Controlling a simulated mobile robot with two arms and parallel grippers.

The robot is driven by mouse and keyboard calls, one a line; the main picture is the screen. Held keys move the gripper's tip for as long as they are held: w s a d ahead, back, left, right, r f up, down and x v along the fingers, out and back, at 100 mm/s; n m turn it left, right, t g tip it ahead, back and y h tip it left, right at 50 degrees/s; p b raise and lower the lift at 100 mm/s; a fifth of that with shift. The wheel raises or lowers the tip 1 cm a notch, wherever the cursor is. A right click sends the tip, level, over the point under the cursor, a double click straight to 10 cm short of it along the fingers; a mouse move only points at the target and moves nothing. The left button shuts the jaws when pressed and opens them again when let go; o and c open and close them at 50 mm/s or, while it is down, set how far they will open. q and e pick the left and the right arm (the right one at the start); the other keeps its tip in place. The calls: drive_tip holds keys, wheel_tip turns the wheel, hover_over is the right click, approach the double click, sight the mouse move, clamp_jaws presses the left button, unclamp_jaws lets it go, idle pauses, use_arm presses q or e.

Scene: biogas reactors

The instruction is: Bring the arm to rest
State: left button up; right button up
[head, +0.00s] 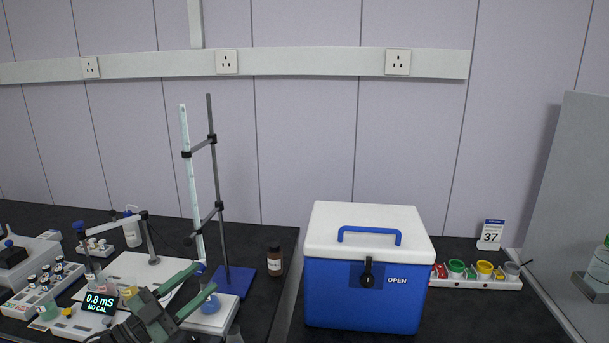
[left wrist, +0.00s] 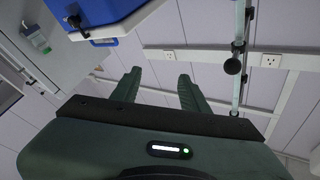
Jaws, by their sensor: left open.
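My left gripper (head: 181,290) is at the lower left of the head view, with its green fingers spread apart and nothing between them. It is above the front of the bench, near the conductivity meter display (head: 100,303), which reads 0.8 mS, NO CAL. In the left wrist view the two fingers (left wrist: 160,88) are apart and empty, pointing toward the wall. My right gripper is in neither view.
A burette stand (head: 216,180) on a blue base rises just behind the gripper. A blue and white cooler box (head: 365,300) stands to the right. A brown bottle (head: 275,262) sits between them. Racks of small vials (head: 42,285) crowd the left.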

use_arm(q)
drive_tip(key=s+d+f+n+g+y, duration=0.1)
drive_tip(key=s+d+f+n+y, duration=0.1)
drive_tip(key=s+f+n+y, duration=0.55)
drive_tip(key=s+d+f+n+g+y, duration=0.1)
drive_tip(key=s+d+f+n+y, duration=0.3)
drive_tip(key=f, duration=0.6)
drive_tip(key=s+a+f+g+y, duration=0.1)
drive_tip(key=s+f+g, duration=0.15)
drive_tip(key=s, duration=0.55)
drive_tip(key=s+a+f+n+g+y, duration=0.15)
drive_tip(key=s+g, duration=0.25)
drive_tip(key=s, duration=0.5)
drive_tip(key=s+a+f+g+y, duration=0.1)
drive_tip(key=s+f+g, duration=0.25)
drive_tip(key=s, duration=0.45)
wheel_tip(320, 180, down, 30)
drive_tip(key=s+g+b, duration=0.1)
drive_tip(key=b, duration=0.5)
drive_tip(key=s+a+f+b, duration=0.1)
drive_tip(key=s+f+b, duration=0.1)
drive_tip(key=s+f, duration=0.6)
drive_tip(key=s+a+f+g+b, duration=0.1)
drive_tip(key=s+a+f+b, duration=0.1)
drive_tip(key=s+f, duration=0.7)
wheel_tip(320, 180, down, 5)
drive_tip(key=shift+s+m, duration=0.25)
drive_tip(key=shift+m, duration=0.15)
